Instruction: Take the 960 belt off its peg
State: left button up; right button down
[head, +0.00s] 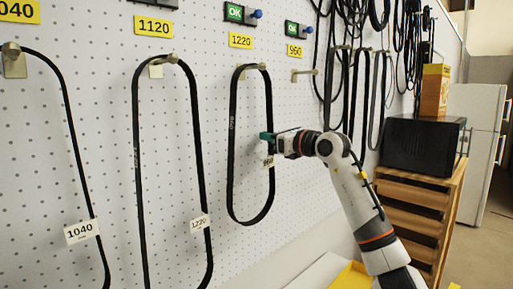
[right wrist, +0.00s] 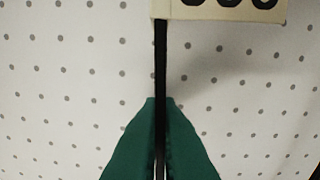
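The 960 belt (head: 232,140) is a black loop hanging from a peg (head: 252,67) below the yellow 1220 sign. Its tag (head: 268,161) hangs on the right strand and also shows, cut off, at the top of the right wrist view (right wrist: 222,8). My right gripper (head: 266,138) is at the belt's right strand, just above the tag. In the right wrist view its green fingers (right wrist: 160,105) are closed on the black strand (right wrist: 160,60). The belt's top still rests over the peg. My left gripper is not in view.
The peg (head: 304,73) below the 960 sign (head: 294,50) is empty. The 1220 belt (head: 138,150) and the 1040 belt (head: 70,130) hang to the left on the white pegboard (head: 100,100). More belts (head: 345,90) hang at right, near a black box (head: 420,145) on a wooden rack.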

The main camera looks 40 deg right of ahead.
jog(key=shift+s+r+b, duration=0.25)
jog(key=shift+r+b, duration=0.2)
jog(key=shift+r, duration=0.05)
notch_tip(320, 180, up, 6)
jog(key=shift+s+r, duration=0.1)
jog(key=shift+r, duration=0.1)
jog(key=s+d+b, duration=0.1)
jog(key=s+b, duration=0.6)
jog(key=s, duration=1.2)
jog(key=shift+s+d+f, duration=0.15)
jog(key=shift+d+f, duration=0.05)
jog(key=shift+d, duration=0.15)
